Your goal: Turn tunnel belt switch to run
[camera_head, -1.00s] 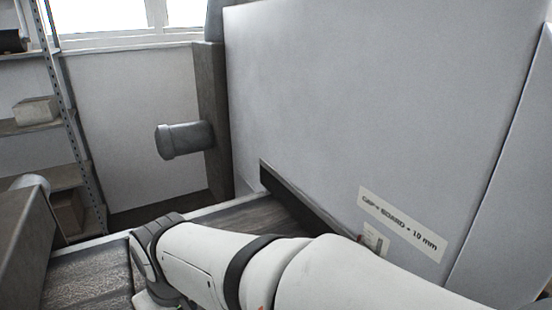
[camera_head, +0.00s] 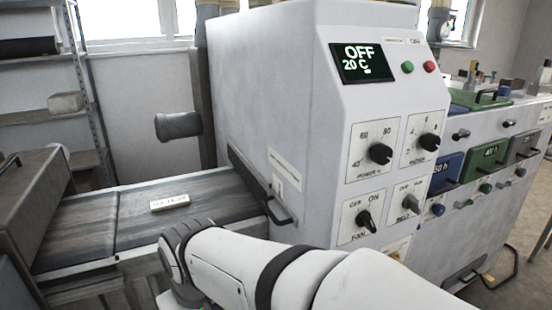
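The tunnel (camera_head: 270,100) is a large pale grey housing with a control panel on its right face. The belt (camera_head: 150,209) is a dark surface running into the tunnel at the left. My arm reaches across the bottom of the view, left of and below the panel. My gripper itself is not visible.
The fan knob (camera_head: 363,219) is left of the belt switch, with two black knobs above. The display (camera_head: 362,62) reads OFF, 20 C. A handle (camera_head: 280,213) juts out at the tunnel mouth.

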